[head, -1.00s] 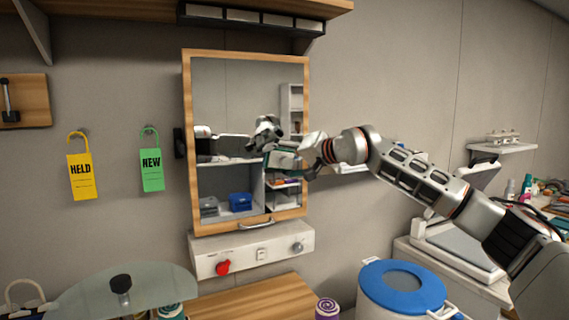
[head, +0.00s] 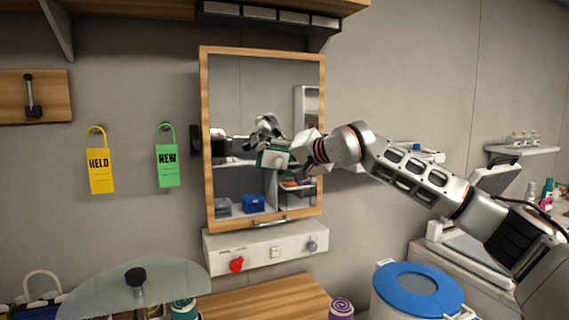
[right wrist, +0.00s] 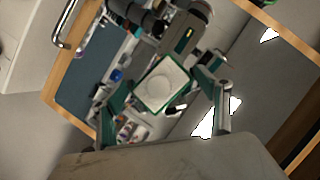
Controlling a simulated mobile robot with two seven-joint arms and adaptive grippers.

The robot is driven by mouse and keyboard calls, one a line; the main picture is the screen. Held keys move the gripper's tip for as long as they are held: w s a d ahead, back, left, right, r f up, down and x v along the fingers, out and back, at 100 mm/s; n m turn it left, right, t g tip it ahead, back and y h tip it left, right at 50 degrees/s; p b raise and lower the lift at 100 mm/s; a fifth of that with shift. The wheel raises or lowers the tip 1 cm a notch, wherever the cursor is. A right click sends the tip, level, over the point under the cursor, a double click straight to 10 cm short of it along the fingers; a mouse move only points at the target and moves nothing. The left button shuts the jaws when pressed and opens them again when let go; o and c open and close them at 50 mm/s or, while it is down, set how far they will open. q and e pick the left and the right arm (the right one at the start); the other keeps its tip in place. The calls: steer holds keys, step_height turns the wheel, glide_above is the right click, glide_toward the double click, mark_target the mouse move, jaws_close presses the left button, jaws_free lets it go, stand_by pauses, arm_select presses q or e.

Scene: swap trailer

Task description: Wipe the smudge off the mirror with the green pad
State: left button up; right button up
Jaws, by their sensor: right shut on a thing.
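The mirror (head: 240,95) hangs on the wall in a wooden frame and reflects shelves, a blue box and parts of my own body. My right gripper (head: 284,157) is in front of the mirror's middle and right part, shut on the green pad (head: 267,158). The pad is at or very near the glass; I cannot tell whether it touches. In the right wrist view the mirror's wooden frame (right wrist: 57,92) slants across, and the glass reflects a gripper and a pale square with green edges. I cannot make out a smudge. My left gripper is not in view.
Below the mirror is a white panel (head: 262,250) with a red knob (head: 237,264). Yellow (head: 101,172) and green (head: 168,166) tags hang at left. A blue-lidded bin (head: 418,288) stands at lower right. A shelf (head: 275,12) juts out above.

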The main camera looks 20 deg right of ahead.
steer(key=shift+s+a+b, duration=0.1)
steer(key=shift+a+b, duration=0.4)
steer(key=shift+a, duration=2.1)
steer(key=shift+s+a+f+b, duration=0.1)
steer(key=shift+s+b, duration=0.25)
steer(key=shift+b, duration=0.15)
steer(key=shift+s, duration=0.4)
steer(key=shift+s+d+b, duration=0.2)
steer(key=shift+s+b, duration=0.9)
steer(key=shift+s, duration=1)
